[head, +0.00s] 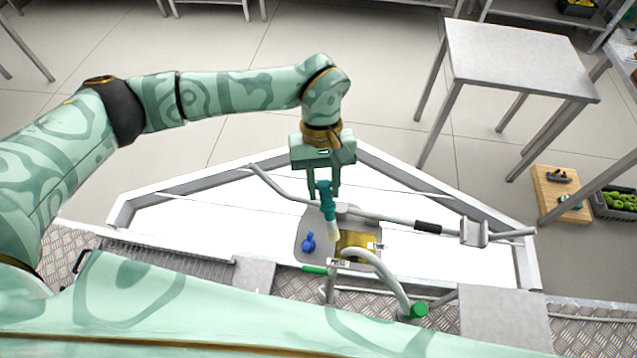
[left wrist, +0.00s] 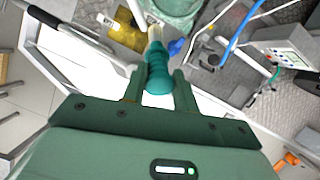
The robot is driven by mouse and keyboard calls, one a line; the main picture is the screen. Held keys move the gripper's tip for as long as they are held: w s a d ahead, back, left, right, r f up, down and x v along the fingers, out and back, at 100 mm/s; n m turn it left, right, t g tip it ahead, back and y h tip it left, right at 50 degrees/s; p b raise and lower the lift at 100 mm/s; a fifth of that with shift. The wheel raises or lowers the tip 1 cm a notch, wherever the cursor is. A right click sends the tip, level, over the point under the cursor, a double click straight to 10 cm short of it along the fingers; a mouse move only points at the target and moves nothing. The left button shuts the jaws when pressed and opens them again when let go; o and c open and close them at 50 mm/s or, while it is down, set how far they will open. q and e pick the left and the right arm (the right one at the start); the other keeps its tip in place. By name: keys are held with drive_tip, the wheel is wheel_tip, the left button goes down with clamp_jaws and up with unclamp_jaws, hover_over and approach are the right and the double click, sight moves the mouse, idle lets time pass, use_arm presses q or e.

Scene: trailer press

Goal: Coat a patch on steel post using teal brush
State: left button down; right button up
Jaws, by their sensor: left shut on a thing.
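My left gripper (head: 324,190) is shut on the teal brush (head: 327,205) and points down. The brush's pale bristle end (head: 333,231) hangs below the handle, over the grey tray (head: 299,229). In the left wrist view the teal handle (left wrist: 158,76) sits between the two fingers, with the pale end pointing away. A short steel post (head: 331,288) shows at the front edge of the tray, beside a curved pale pipe (head: 385,268); I cannot tell whether the bristles touch anything. No coated patch can be made out. My right gripper is out of view.
The tray holds a blue object (head: 308,242) and a yellow-gold block (head: 357,241). A grey bar with a black sleeve (head: 428,227) crosses just right of the brush. A green knob (head: 419,309) is at the front right. A steel table (head: 520,58) stands at the back right.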

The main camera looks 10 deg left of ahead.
use_arm(q)
drive_tip(key=shift+r+p, duration=0.3)
drive_tip(key=shift+r, duration=0.5)
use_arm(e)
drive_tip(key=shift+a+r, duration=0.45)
use_arm(q)
drive_tip(key=c, duration=2.1)
unclamp_jaws()
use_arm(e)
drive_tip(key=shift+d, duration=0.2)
use_arm(q)
drive_tip(key=shift+f, duration=0.1)
drive_tip(key=shift+c, duration=0.4)
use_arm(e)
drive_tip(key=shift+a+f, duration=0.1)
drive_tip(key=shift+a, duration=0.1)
